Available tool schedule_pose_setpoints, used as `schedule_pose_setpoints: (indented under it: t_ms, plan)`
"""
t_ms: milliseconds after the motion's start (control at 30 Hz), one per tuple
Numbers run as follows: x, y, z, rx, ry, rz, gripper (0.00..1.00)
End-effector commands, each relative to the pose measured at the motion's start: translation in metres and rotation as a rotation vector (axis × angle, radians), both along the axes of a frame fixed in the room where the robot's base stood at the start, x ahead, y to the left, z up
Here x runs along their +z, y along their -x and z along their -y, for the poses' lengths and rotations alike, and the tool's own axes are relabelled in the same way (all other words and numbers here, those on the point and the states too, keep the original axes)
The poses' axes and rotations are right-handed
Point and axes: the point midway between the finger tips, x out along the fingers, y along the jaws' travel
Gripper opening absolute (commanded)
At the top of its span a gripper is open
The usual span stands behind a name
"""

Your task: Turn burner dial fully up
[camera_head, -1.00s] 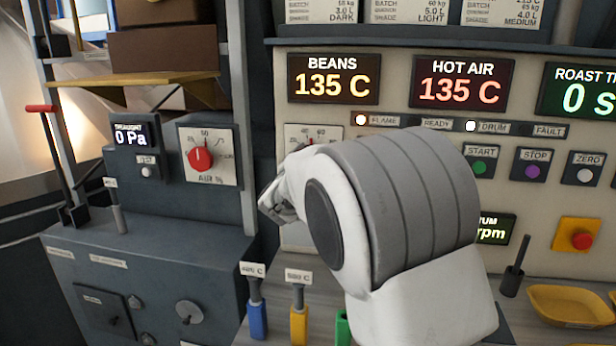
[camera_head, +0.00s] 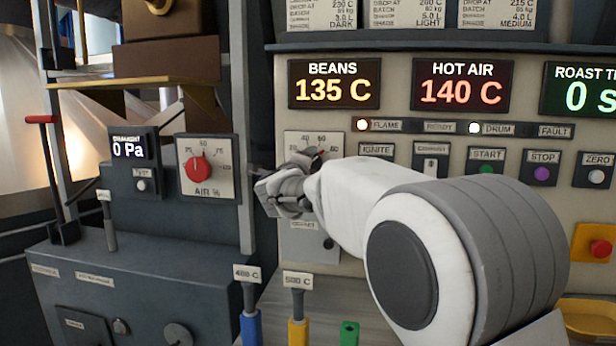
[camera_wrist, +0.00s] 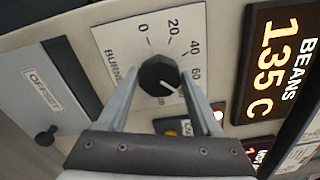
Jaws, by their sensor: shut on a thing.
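The burner dial (camera_wrist: 160,73) is a black round knob on a white plate marked 0 to 100, seen sideways in the wrist view. Its white pointer line points to the lower right, around the stretch past 60; the exact mark is partly covered. My gripper (camera_wrist: 160,80) has one finger on each side of the knob and is shut on it. In the head view my gripper (camera_head: 280,192) is at the burner plate (camera_head: 297,142) and hides the knob; only the upper scale shows.
A red air dial (camera_head: 197,169) sits to the left. The offset cover (camera_wrist: 48,95) is beside the burner plate. Buttons including start (camera_head: 486,168) line the panel to the right. Colored-handled tools (camera_head: 298,330) stand below. The beans display (camera_head: 333,84) reads 135 C.

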Motion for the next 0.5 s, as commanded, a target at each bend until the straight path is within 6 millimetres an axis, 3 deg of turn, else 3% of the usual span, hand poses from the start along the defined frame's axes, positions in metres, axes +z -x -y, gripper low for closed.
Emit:
schedule_pose_setpoints:
  t_ms: [500]
  plan:
    - [-0.0012,0.0002,0.0012,0.001,-0.483,0.098,0.11]
